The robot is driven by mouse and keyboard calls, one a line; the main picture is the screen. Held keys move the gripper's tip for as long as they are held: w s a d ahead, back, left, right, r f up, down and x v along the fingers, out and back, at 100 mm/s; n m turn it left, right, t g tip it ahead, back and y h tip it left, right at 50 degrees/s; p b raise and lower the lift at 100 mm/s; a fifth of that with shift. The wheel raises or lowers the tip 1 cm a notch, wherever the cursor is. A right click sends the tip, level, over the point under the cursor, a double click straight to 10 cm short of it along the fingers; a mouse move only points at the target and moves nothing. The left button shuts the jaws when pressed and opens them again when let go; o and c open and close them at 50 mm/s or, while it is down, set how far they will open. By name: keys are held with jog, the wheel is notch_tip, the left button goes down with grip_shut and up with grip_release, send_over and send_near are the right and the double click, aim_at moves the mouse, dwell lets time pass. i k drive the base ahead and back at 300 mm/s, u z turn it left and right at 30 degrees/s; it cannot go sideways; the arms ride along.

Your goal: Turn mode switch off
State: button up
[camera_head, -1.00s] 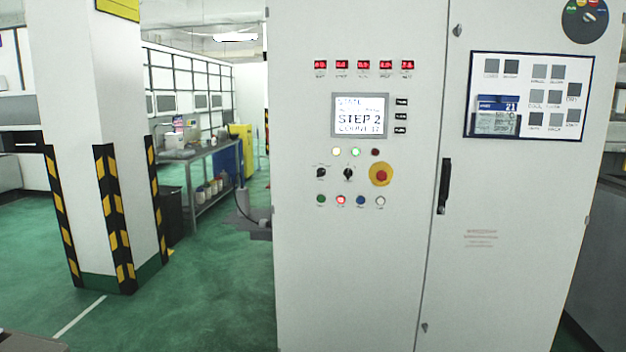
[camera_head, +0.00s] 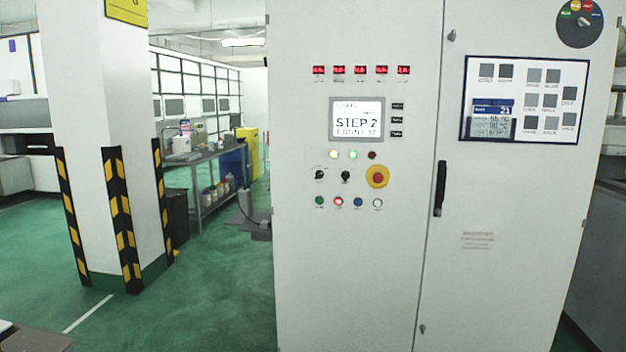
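A tall light-grey control cabinet (camera_head: 350,270) fills the middle and right of the head view. On its left door are two small black rotary switches side by side, a left one (camera_head: 320,174) and a right one (camera_head: 346,176). Their labels are too small to read, so I cannot tell which is the mode switch. A red emergency button on a yellow disc (camera_head: 377,176) sits just right of them. A screen (camera_head: 357,119) above reads "STEP 2". My gripper is not in view.
Several coloured buttons (camera_head: 338,202) sit below the switches and lamps (camera_head: 352,155) above. A black door handle (camera_head: 439,188) is to the right. A white pillar with black-yellow guards (camera_head: 105,120) stands at left. Green floor (camera_head: 200,310) lies clear between pillar and cabinet.

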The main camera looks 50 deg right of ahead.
aim_at(320, 174)
jog(key=z, duration=0.1)
jog(key=i, duration=0.95)
jog(key=u, duration=0.05)
